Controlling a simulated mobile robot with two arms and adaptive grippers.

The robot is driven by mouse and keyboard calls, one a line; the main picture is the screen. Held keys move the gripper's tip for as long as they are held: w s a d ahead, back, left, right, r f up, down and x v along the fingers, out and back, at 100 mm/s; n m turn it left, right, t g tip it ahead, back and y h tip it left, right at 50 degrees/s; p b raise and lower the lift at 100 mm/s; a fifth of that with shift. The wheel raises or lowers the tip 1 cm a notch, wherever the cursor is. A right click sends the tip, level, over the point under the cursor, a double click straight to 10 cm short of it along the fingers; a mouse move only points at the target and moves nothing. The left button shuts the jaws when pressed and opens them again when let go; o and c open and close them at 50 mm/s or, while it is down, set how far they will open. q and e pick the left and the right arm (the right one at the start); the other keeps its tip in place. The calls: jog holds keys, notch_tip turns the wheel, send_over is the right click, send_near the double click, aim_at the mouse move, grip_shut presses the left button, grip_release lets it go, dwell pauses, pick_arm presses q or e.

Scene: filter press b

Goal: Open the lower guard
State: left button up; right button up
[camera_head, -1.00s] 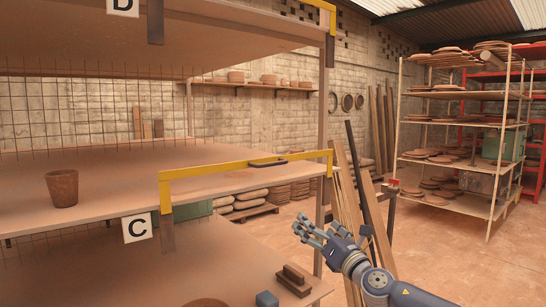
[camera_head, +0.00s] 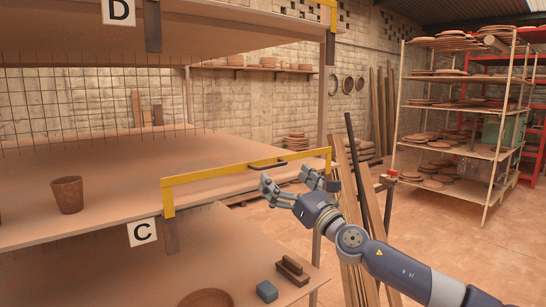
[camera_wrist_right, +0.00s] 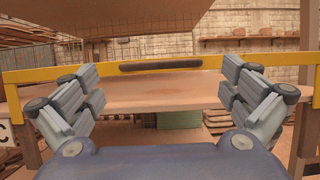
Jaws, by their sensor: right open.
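The lower guard (camera_head: 215,175) is a yellow bar across the front edge of the shelf marked C, with its yellow ends turned down at both posts. Its dark handle (camera_head: 268,163) is on the right part of the bar. In the right wrist view the guard (camera_wrist_right: 275,59) runs level across the picture, with the long black handle (camera_wrist_right: 160,66) near the centre. My right gripper (camera_head: 288,180) is open and empty, in front of the handle and apart from it. Its fingers (camera_wrist_right: 160,78) stand either side of the handle in that view. My left gripper is not in view.
A brown pot (camera_head: 67,195) stands on shelf C. An upper yellow guard (camera_head: 333,15) shows at shelf D. Planks (camera_head: 352,220) lean behind my right arm.

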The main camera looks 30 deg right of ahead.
aim_at(273, 165)
jog(key=p+x, duration=0.1)
jog(key=x, duration=0.2)
jog(key=shift+w+r+p, duration=0.3)
jog(key=shift+w+p, duration=0.05)
jog(key=shift+w+a+r, duration=0.1)
jog(key=shift+w, duration=0.65)
jog(key=shift+s, duration=0.1)
